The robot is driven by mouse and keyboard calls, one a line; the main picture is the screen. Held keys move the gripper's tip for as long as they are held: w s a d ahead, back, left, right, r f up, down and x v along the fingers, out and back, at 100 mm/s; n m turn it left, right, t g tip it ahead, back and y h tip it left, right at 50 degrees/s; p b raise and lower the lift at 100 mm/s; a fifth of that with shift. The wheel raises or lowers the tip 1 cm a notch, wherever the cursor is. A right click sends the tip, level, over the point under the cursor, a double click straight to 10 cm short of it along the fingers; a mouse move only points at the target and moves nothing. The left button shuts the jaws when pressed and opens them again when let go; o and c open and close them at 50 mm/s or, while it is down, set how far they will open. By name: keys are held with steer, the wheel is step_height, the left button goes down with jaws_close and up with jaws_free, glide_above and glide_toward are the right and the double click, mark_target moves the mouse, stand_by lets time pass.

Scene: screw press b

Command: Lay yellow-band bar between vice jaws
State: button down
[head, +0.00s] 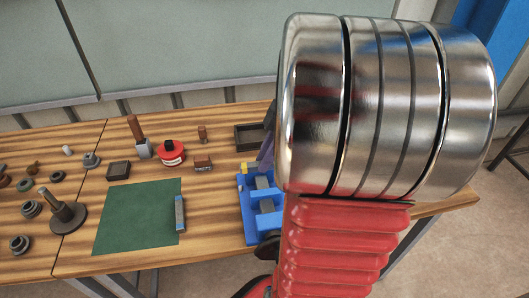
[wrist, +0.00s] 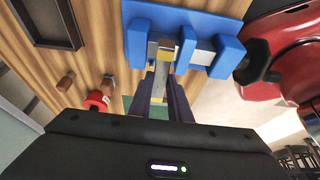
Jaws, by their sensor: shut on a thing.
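The blue vice (head: 248,214) stands at the right part of the bench, partly hidden by my arm. In the wrist view the vice (wrist: 228,58) lies just ahead of my fingers, with upright blue blocks and grey metal between them. My gripper (wrist: 164,98) is shut on the yellow-band bar (wrist: 164,56), a grey bar with yellow showing. The bar points out from the fingers over the vice, between its left and middle blue blocks. I cannot tell whether it touches the vice. In the head view my gripper (head: 266,153) shows only partly behind my arm.
A grey bar with blue (head: 180,213) lies on the green mat (head: 135,218). A red round tin (head: 171,153), a dark tray (head: 249,137) and a brush (head: 140,140) stand toward the back. Several dark round parts lie at the left.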

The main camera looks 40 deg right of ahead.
steer(key=shift+f, duration=2.95)
steer(key=c, duration=1.6)
jaws_free()
steer(key=shift+o, duration=0.2)
steer(key=v, duration=1.3)
steer(key=shift+r, duration=0.35)
steer(key=shift+d+m, duration=0.1)
steer(key=shift+m, duration=0.2)
